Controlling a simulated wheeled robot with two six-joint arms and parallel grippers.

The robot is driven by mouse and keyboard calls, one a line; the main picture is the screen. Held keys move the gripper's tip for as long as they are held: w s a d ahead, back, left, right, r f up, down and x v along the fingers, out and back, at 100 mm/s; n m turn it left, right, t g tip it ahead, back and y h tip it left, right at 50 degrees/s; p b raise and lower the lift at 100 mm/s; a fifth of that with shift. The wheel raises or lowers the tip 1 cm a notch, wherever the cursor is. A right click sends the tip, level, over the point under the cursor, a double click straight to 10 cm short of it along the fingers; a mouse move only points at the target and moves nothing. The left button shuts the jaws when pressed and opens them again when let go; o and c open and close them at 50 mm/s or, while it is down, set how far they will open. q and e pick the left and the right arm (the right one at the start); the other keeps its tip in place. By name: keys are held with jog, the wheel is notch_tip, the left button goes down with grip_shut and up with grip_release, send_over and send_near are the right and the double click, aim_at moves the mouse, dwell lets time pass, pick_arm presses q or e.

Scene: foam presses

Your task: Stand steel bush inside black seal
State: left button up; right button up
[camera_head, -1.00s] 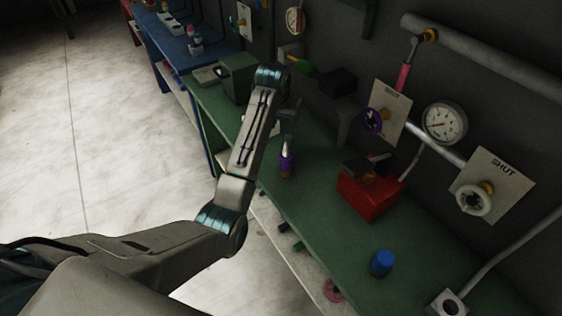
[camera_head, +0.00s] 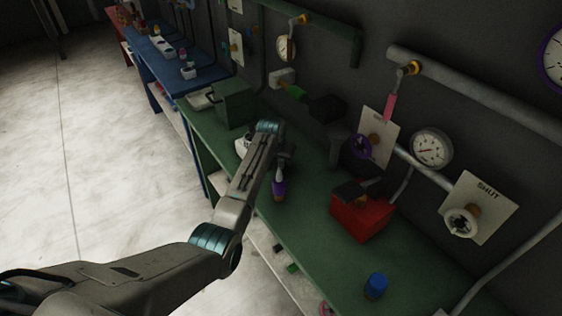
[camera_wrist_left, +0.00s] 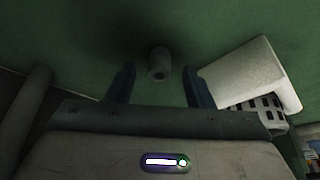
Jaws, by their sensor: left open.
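A small grey cylinder with a hole in its end, which looks like the steel bush (camera_wrist_left: 158,66), stands on the green bench top in the left wrist view. My left gripper (camera_wrist_left: 158,72) is open, with one dark finger on each side of the bush in the picture. The fingers appear apart from it. In the head view my left gripper (camera_head: 284,154) is low over the bench, partly hidden by my forearm, and the bush cannot be made out. I cannot pick out the black seal; only dark shadow shows behind the bush. My right gripper is not in view.
A white block (camera_wrist_left: 245,72) is close to the right finger. A red box (camera_head: 362,216) and a blue cup (camera_head: 375,286) are farther right, with clear bench between. Valves and pipes line the wall.

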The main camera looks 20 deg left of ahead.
pick_arm(q)
jog(key=shift+w+f, duration=0.1)
jog(key=shift+f, duration=0.1)
grip_shut()
jog(key=shift+r, duration=0.1)
